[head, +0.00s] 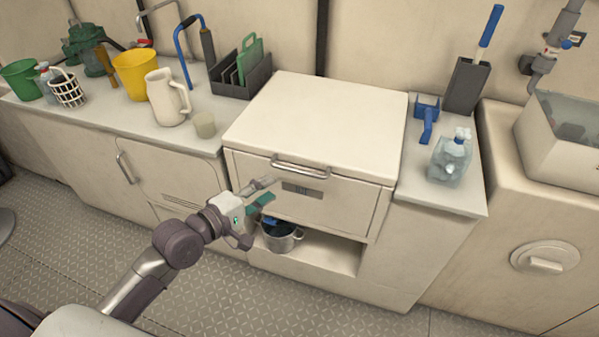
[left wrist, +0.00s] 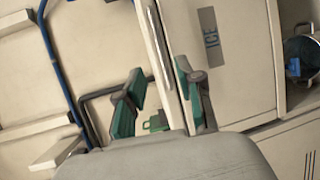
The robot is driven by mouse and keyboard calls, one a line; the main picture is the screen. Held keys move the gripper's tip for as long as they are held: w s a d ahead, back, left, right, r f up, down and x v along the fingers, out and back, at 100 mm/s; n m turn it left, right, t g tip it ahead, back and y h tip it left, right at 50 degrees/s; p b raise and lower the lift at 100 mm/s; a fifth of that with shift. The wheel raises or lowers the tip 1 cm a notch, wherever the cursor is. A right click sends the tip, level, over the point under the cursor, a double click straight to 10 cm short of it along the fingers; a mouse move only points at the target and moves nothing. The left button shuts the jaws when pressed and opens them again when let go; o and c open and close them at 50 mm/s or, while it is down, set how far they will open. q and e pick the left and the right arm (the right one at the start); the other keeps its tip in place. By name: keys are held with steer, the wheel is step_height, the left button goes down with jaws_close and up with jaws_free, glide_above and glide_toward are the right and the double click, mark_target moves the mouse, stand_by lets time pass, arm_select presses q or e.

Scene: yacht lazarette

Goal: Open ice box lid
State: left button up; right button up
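The ice box has a cream lid (head: 318,122), which lies flat and shut. A metal bar handle (head: 301,168) runs along the lid's front edge. Below it the front panel (head: 345,205) bears a label (head: 302,190), which reads ICE in the left wrist view (left wrist: 209,36). My left gripper (head: 267,191) is in front of the panel, a little left of and below the handle, apart from it. My right gripper is out of view.
A pot (head: 280,236) sits in the niche under the panel. A blue tool (head: 427,118) and clear bottle (head: 451,158) stand right. The lid top is clear.

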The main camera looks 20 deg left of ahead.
mark_target(298, 170)
arm_select(q)
steer(key=shift+b+x, duration=0.65)
steer(key=shift+x, duration=4.9)
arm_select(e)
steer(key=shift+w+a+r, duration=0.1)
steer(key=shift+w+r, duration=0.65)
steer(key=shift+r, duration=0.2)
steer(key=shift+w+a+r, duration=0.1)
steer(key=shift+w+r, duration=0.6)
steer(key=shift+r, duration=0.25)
arm_select(q)
steer(key=shift+f, duration=0.1)
jaws_close()
